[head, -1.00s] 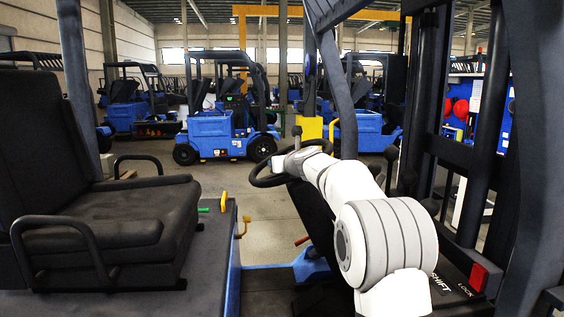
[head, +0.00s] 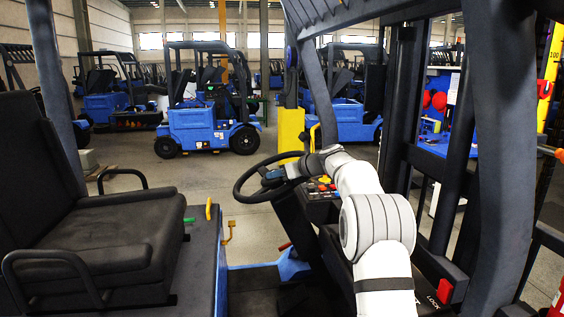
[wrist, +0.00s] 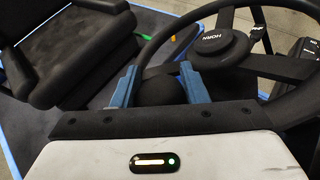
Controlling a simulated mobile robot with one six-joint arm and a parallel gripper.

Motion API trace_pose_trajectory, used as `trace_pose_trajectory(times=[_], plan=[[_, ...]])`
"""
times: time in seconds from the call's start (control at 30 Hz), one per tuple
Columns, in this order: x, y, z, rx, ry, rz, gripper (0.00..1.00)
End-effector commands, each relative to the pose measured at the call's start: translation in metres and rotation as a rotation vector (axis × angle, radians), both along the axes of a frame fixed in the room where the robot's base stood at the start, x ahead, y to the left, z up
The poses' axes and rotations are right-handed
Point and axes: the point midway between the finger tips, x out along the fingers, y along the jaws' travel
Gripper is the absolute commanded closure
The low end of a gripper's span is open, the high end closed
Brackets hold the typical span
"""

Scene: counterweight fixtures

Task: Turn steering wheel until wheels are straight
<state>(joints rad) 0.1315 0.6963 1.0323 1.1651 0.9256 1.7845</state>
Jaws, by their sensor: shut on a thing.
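The black steering wheel (head: 237,187) stands on its column in front of the seat. In the wrist view its rim (wrist: 167,35), spokes and hub marked HORN (wrist: 212,40) fill the upper right. My gripper (head: 272,175) reaches over the wheel from the right. In the wrist view, its blue fingers stand on either side of a dark round knob (wrist: 160,90) by the rim, and the gripper is shut on it. The knob's lower part is hidden by my gripper's body. The road wheels of this forklift are not visible.
A black seat (head: 100,245) with armrests stands to the left. A panel with coloured buttons (head: 322,186) is just right of the wheel. Dark mast posts (head: 400,100) rise on the right. Other blue forklifts (head: 205,125) are parked behind, with open floor between.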

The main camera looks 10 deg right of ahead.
Motion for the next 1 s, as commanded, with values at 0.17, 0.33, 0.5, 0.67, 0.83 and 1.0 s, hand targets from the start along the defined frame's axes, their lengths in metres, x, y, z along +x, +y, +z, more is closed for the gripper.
trace_pose_trajectory(times=[0.17, 0.33, 0.5, 0.67, 0.83, 1.0], plan=[[0.006, -0.021, 0.013, 0.004, 0.010, 0.050, 1.00], [0.006, -0.033, 0.013, 0.001, 0.033, 0.087, 1.00], [0.006, -0.035, 0.010, -0.004, 0.051, 0.110, 1.00], [0.005, -0.037, 0.010, -0.005, 0.058, 0.115, 1.00], [0.005, -0.039, 0.009, -0.004, 0.059, 0.113, 1.00], [0.005, -0.041, 0.009, -0.004, 0.060, 0.111, 0.58]])
